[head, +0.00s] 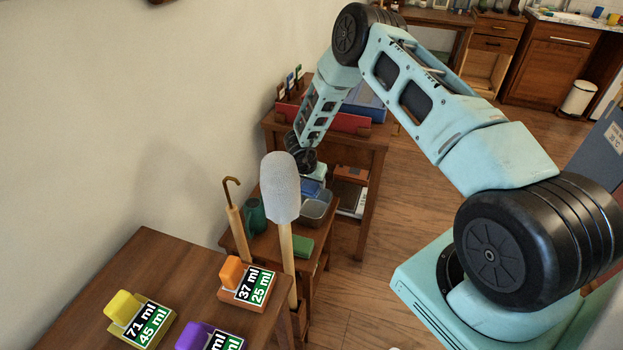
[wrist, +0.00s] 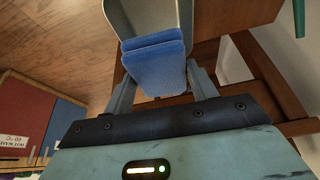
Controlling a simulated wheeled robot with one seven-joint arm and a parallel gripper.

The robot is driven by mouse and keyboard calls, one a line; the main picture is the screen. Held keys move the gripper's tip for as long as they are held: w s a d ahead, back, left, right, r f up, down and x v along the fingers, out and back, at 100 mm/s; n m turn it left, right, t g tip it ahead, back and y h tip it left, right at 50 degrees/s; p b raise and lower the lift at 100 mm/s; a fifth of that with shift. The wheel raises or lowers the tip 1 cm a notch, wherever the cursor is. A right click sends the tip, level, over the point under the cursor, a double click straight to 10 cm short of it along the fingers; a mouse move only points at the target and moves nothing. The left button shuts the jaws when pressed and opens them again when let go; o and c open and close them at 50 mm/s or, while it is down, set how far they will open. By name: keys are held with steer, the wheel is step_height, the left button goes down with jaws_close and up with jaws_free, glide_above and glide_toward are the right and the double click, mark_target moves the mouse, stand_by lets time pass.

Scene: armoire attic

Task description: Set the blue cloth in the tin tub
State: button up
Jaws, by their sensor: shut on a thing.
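The blue cloth (wrist: 158,65) is a folded, thick pad between the two fingers of my gripper (wrist: 160,80) in the wrist view. My gripper is shut on it. The cloth overlaps the near part of the tin tub (wrist: 119,18), a grey open container. In the head view the cloth (head: 311,188) shows as a small blue patch under my gripper (head: 314,178), at the back side of the tub (head: 318,209). I cannot tell whether the cloth touches the tub. The arm and the duster hide part of this area.
The tub stands on a low wooden table with a green block (head: 303,246) in front and a dark green mug (head: 256,215) to the left. A tall grey-headed duster (head: 280,190) and a hooked cane (head: 236,215) rise nearby. A wooden cabinet with labelled blocks is in the foreground.

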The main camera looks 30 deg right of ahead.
steer(key=b, duration=0.5)
glide_above(312, 215)
steer(key=shift+w+f, duration=0.2)
steer(key=shift+f, duration=4.65)
steer(key=o, duration=1.1)
steer(key=shift+o, duration=0.2)
steer(key=p+v, duration=0.1)
steer(key=v, duration=1.6)
steer(key=shift+r+p, duration=0.25)
steer(key=shift+p, duration=0.1)
